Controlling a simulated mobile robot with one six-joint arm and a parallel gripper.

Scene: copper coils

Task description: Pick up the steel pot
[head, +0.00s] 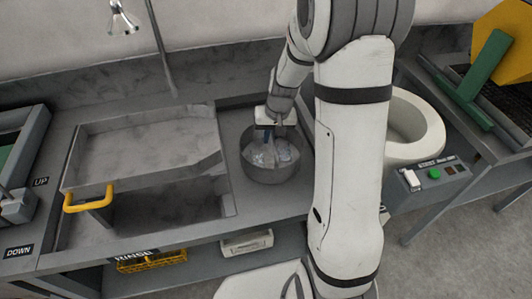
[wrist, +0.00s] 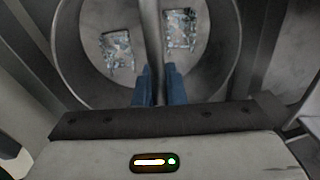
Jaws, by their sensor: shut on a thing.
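The steel pot (head: 270,175) is a round, dark grey vessel on the grey bench, right of the sink-like basin in the head view. My gripper (head: 267,136) reaches down over the pot's opening from above. In the wrist view the pot (wrist: 80,62) fills the upper middle, seen from above. My blue fingers (wrist: 160,72) are shut on a grey bar-like handle (wrist: 152,35) that crosses the pot's opening. Two crinkled, clear-looking pieces (wrist: 118,50) (wrist: 180,28) lie inside the pot, one on each side of the bar. Whether the pot touches the bench is hard to tell.
A steel basin (head: 150,131) with a yellow handle (head: 89,197) is at left. A white round bowl (head: 436,135) and a control box with a green button (head: 434,174) stand right of my arm. Bins sit on the shelf below.

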